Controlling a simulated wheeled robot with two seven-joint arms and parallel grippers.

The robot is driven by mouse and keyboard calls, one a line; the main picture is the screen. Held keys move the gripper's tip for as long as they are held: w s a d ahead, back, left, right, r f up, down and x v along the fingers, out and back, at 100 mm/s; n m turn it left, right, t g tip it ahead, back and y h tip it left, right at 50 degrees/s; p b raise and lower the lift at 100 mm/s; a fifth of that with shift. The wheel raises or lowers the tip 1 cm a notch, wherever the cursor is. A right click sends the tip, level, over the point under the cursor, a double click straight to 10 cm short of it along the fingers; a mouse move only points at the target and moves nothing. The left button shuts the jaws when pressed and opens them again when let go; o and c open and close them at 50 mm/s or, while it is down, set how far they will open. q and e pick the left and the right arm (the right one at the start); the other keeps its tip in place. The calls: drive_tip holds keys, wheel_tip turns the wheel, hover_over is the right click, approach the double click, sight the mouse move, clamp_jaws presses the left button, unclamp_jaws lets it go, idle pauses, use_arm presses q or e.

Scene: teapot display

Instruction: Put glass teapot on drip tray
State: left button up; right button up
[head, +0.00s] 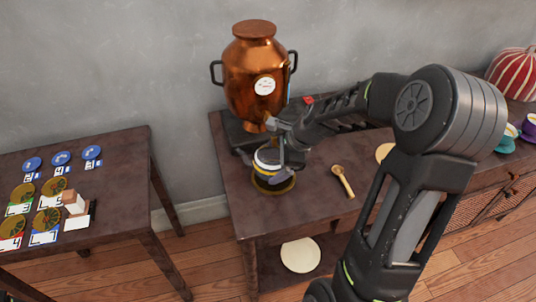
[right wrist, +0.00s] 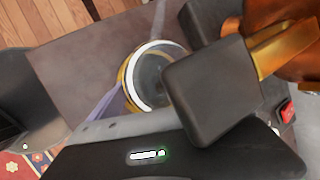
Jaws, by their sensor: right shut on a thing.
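The glass teapot (head: 266,160), with a pale rim, is in front of the copper urn, below its spout. My right gripper (head: 284,148) is shut on it from the right and hides part of it. The brass round drip tray (head: 273,187) shows directly under the teapot; I cannot tell whether they touch. In the right wrist view the teapot (right wrist: 152,75) shows as a white ring, with a gold edge around its left side. A dark gripper finger (right wrist: 210,85) covers its right side. My left gripper is not in view.
The copper urn (head: 254,75) stands close behind my right gripper, with its spout just above. A side table (head: 115,180) with cards and tokens is at left. A pale disc (head: 300,255) lies on the lower shelf.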

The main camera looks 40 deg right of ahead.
drive_tip(key=shift+f, duration=0.4)
drive_tip(key=shift+s+d+r, duration=0.15)
drive_tip(key=shift+s, duration=0.05)
drive_tip(key=shift+s+r, duration=0.1)
drive_tip(key=shift+s, duration=0.1)
drive_tip(key=shift+w, duration=0.1)
drive_tip(key=shift+w+f, duration=0.1)
drive_tip(key=shift+f, duration=0.1)
drive_tip(key=o, duration=1.4)
drive_tip(key=shift+c, duration=0.2)
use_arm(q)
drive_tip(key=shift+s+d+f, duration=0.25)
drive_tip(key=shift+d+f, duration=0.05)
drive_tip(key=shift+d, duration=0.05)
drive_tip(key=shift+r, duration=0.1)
use_arm(e)
drive_tip(key=shift+r, duration=0.15)
